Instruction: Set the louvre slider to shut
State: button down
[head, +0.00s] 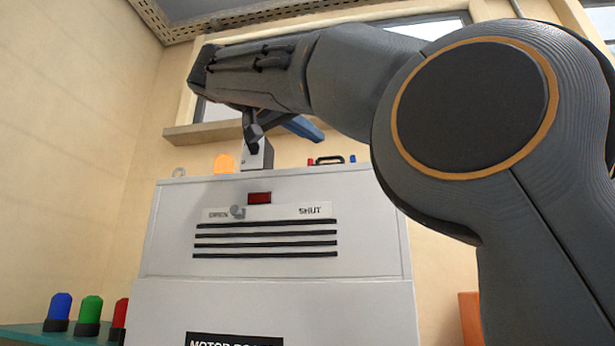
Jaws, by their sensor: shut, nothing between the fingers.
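The louvre slider's round grey knob (238,211) sits at the left end of its pale strip (275,212), beside the OPEN label. The SHUT label (310,210) is at the right end of the strip. Dark louvre slots (265,239) run below it on the front of the light grey cabinet (370,230). My gripper (254,132) is shut and empty, above the cabinet's top edge and above the knob, clear of it. My arm partly hides the gripper, so its fingers show poorly.
A red display (260,198) sits just above the strip. An orange lamp (224,164) and a black handle (329,160) are on the cabinet top. Blue (60,308), green (90,310) and red (120,313) items stand at lower left. The space before the louvre is clear.

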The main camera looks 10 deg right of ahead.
aim_at(236, 210)
jog(key=k, duration=1)
